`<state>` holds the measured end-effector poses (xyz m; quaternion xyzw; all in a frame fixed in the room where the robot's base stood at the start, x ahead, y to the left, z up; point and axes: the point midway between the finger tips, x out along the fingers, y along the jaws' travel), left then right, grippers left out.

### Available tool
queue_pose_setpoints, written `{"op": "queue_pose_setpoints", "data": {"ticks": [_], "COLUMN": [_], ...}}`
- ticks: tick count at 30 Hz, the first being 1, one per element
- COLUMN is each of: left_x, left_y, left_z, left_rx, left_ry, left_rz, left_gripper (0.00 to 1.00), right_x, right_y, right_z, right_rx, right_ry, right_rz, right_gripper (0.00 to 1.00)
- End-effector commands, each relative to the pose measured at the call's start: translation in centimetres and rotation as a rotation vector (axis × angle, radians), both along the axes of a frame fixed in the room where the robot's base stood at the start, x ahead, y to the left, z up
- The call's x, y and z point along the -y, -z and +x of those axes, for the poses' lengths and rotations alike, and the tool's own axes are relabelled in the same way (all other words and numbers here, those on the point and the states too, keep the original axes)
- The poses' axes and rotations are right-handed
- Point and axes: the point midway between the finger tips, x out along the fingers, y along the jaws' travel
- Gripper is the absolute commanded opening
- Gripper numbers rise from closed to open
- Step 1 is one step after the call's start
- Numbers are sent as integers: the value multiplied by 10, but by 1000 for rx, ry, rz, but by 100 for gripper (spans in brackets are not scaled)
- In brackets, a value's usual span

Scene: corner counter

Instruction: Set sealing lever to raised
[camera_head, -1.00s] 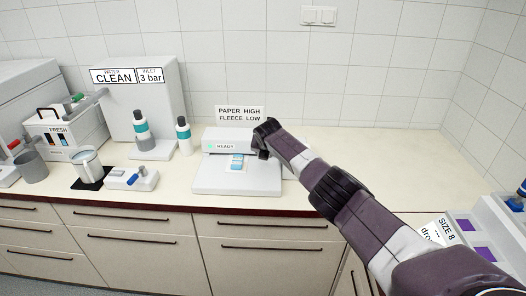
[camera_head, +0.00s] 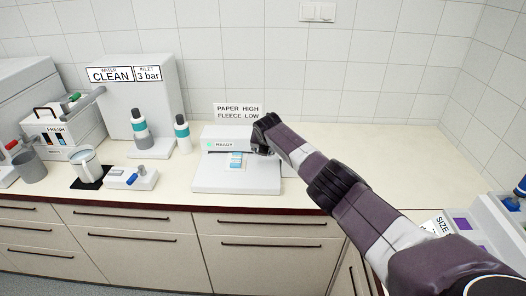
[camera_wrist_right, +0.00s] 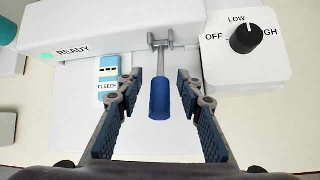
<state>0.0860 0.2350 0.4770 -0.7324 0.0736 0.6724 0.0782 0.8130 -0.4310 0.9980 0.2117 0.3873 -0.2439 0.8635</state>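The sealing lever is a blue handle (camera_wrist_right: 160,98) on a metal bracket (camera_wrist_right: 160,42) at the front of the white sealer (camera_head: 235,179). In the right wrist view it points toward me, and its tilt is hard to judge from this angle. My right gripper (camera_wrist_right: 160,85) is open, with one finger on each side of the handle and gaps on both sides. In the head view my right gripper (camera_head: 262,150) is at the sealer's right front and hides the lever. A pouch marked FLEECE (camera_wrist_right: 108,80) lies on the sealer, left of the lever. My left gripper is out of view.
A dial (camera_wrist_right: 246,40) right of the lever has its white mark toward LOW. A green light (camera_wrist_right: 46,57) shows beside READY. A sign (camera_head: 238,112) reads PAPER HIGH, FLEECE LOW. Bottles (camera_head: 182,135) stand to the left.

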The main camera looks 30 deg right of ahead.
Motion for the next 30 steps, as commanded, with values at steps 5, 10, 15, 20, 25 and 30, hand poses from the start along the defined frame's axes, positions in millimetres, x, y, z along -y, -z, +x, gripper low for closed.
{"op": "queue_pose_setpoints", "data": {"ticks": [5,10,15,20,25,30], "left_x": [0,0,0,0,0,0], "left_y": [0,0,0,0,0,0], "left_z": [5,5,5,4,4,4], "left_rx": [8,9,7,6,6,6], "left_ry": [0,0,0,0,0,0], "left_rz": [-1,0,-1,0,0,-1], "left_gripper": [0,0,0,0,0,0], "right_x": [0,-1,-3,-7,-11,-17], "right_y": [1,-2,-9,-20,-35,-53], "right_z": [0,-1,-7,-15,-26,-40], "right_rx": [-2,-1,0,0,1,1], "right_ry": [0,-1,-2,-2,-1,-2], "right_rz": [-1,0,1,-1,-1,-1], "right_gripper": [34,34,34,34,34,34]}}
